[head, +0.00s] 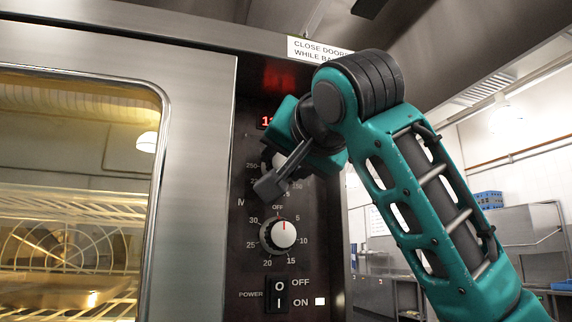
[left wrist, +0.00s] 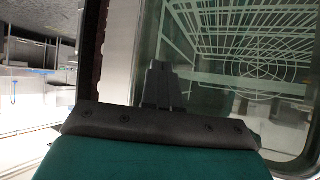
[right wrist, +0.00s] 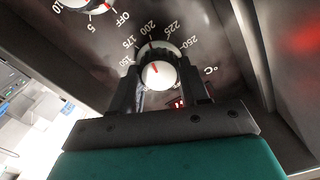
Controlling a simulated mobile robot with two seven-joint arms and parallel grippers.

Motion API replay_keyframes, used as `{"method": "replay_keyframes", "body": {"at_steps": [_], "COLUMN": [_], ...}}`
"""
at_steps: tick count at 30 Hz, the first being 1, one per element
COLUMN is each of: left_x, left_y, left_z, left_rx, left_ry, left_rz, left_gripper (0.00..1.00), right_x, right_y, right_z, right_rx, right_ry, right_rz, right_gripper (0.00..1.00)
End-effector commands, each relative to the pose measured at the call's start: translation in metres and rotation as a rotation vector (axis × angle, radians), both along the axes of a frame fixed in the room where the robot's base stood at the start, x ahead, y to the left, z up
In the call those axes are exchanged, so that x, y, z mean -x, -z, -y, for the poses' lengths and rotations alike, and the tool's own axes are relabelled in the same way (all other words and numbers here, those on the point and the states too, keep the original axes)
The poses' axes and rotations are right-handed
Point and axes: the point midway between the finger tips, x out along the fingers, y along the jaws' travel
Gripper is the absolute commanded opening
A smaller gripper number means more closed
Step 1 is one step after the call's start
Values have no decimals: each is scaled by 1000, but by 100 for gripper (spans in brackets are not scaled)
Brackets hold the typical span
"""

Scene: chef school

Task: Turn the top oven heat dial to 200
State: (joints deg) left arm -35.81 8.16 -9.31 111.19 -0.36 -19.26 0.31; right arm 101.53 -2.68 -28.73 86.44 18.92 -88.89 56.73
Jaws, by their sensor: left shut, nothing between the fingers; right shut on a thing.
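The top heat dial (right wrist: 158,74), a round white-faced knob with a red mark, sits between the fingers of my right gripper (right wrist: 155,85) in the right wrist view. Its red mark points up and slightly left, roughly between 175 and 200; the exact reading is hard to tell. In the head view, my right gripper (head: 273,178) covers most of this dial and its scale. My left gripper (left wrist: 158,84) is shut and empty in the left wrist view, near the oven's glass door (left wrist: 235,60). It is not visible in the head view.
The lower timer dial (head: 283,235) has its red mark near the top, close to OFF. The power switch (head: 278,295) is below it. A red display (head: 266,122) is partly hidden by my right wrist. The glass door (head: 75,200) fills the left; a counter (head: 520,235) stands at the right.

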Motion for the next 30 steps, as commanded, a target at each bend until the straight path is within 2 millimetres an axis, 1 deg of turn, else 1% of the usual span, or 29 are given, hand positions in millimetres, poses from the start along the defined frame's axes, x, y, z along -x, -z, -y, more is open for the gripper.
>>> {"method": "replay_keyframes", "body": {"at_steps": [6, 20, 21, 28, 29, 30], "left_x": [0, 0, 0, 0, 0, 0], "left_y": [3, 3, 3, 3, 3, 3], "left_z": [0, 0, 0, 0, 0, 0], "left_rx": [0, 1, 1, 1, 1, 1], "left_ry": [0, 1, 1, 1, 1, 1], "left_rz": [0, 0, 0, 0, 0, 0], "left_gripper": [0, 0, 0, 0, 0, 0], "right_x": [0, 0, 0, 0, 0, 0], "right_y": [1, 0, 0, 0, 0, 0], "right_z": [0, 0, 0, 0, 0, 0], "right_rx": [-62, -77, -77, -76, -76, -76], "right_ry": [0, 1, 1, 1, 0, 0], "right_rz": [-21, -25, -25, -24, -24, -24], "right_gripper": [14, 14, 46, 68, 70, 70]}}
